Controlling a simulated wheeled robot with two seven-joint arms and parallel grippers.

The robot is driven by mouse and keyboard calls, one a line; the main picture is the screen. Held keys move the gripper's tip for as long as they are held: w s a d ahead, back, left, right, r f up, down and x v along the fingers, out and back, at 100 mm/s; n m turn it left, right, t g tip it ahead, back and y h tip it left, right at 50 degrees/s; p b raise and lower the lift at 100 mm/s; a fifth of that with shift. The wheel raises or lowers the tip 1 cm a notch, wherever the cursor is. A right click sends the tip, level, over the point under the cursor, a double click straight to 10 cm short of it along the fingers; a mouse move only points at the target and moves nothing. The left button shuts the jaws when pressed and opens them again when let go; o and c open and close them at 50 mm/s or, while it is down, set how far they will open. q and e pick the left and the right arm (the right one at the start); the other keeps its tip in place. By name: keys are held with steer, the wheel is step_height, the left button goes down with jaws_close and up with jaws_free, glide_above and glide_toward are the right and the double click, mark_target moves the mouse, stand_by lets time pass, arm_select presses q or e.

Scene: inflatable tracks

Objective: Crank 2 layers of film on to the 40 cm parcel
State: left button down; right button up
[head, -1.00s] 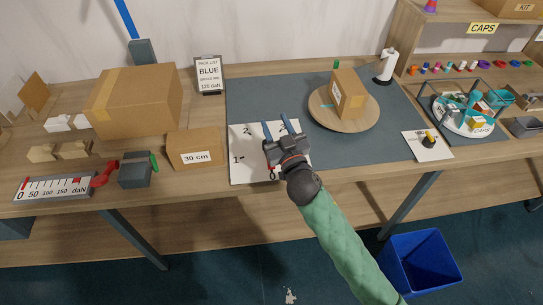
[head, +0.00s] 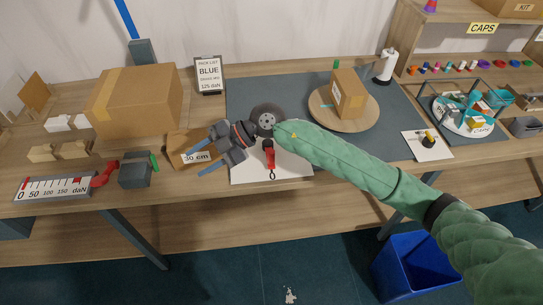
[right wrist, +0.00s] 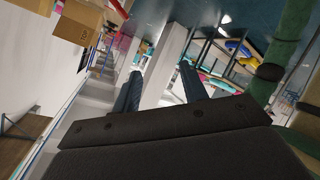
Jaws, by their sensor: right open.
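A tan parcel (head: 348,93) with a teal mark beside it stands on a round wooden turntable (head: 318,112) on the grey mat. No 40 cm label is readable on it. A white roll on a stand (head: 384,66) is behind it to the right. A small yellow-and-black knob (head: 430,139) sits on a white card at right. My left gripper is not in view.
A large carton (head: 133,103) and a daN gauge (head: 55,189) are at left. A red tool (head: 269,158) lies on the white numbered sheet (head: 290,170). A tray of coloured parts (head: 470,115) is at right; a blue bin (head: 415,265) is below.

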steer(key=w+d+f+m+t+h, duration=0.1)
steer(key=w+d+f+t+h, duration=0.1)
steer(key=w+d+f+h, duration=0.4)
steer(key=m+t+h, duration=0.2)
steer(key=h, duration=0.4)
glide_above(271, 157)
steer(key=w, duration=0.1)
steer(key=shift+r, duration=0.1)
steer(key=shift+w+d+m, duration=0.15)
steer(key=shift+m, duration=0.15)
steer(key=shift+f+p, duration=0.25)
steer(key=shift+p, duration=0.05)
steer(key=shift+f+p, duration=0.5)
steer(key=shift+f, duration=0.35)
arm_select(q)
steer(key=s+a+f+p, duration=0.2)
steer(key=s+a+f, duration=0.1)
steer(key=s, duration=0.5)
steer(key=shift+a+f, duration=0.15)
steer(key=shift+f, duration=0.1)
arm_select(e)
steer(key=shift+f, duration=2.8)
steer(key=shift+c, duration=0.4)
jaws_close()
